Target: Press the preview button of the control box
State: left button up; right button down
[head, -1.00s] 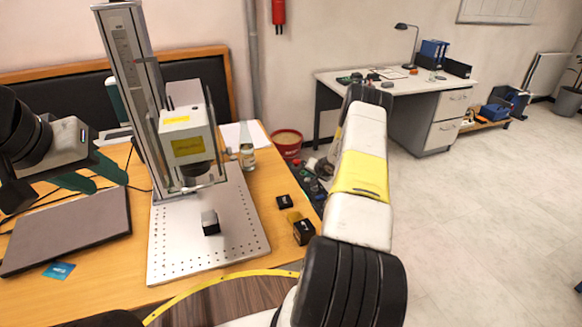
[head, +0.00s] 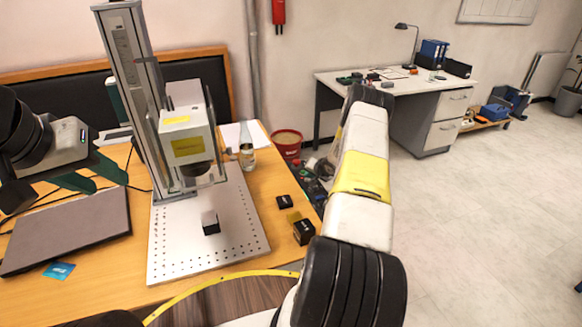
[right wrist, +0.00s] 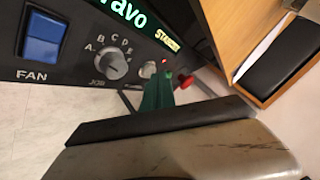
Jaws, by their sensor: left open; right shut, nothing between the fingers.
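The dark control box (right wrist: 85,45) fills the upper left of the right wrist view. It carries a blue FAN switch (right wrist: 43,36), a JOB knob (right wrist: 112,63), a lit green display (right wrist: 128,15) and a small pale round button (right wrist: 148,69). No preview label is readable. My right gripper (right wrist: 164,76) has its green fingers shut and empty, just right of the pale button; contact cannot be told. In the head view the box shows partly (head: 310,185) beside the table's right edge, and my forearm hides the fingers. My left gripper (head: 110,183) is open and empty above the laptop.
The laser marker (head: 190,145) stands on a perforated plate (head: 170,255) with a small dark block (head: 210,222) on it. A laptop (head: 70,230), glass bottle (head: 247,157) and small black blocks (head: 304,231) are on the table. A red knob (right wrist: 186,80) is right of my right fingers.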

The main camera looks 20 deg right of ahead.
jog(key=shift+r, duration=0.4)
notch_tip(320, 180, up, 6)
dwell(0.6)
dwell(1.2)
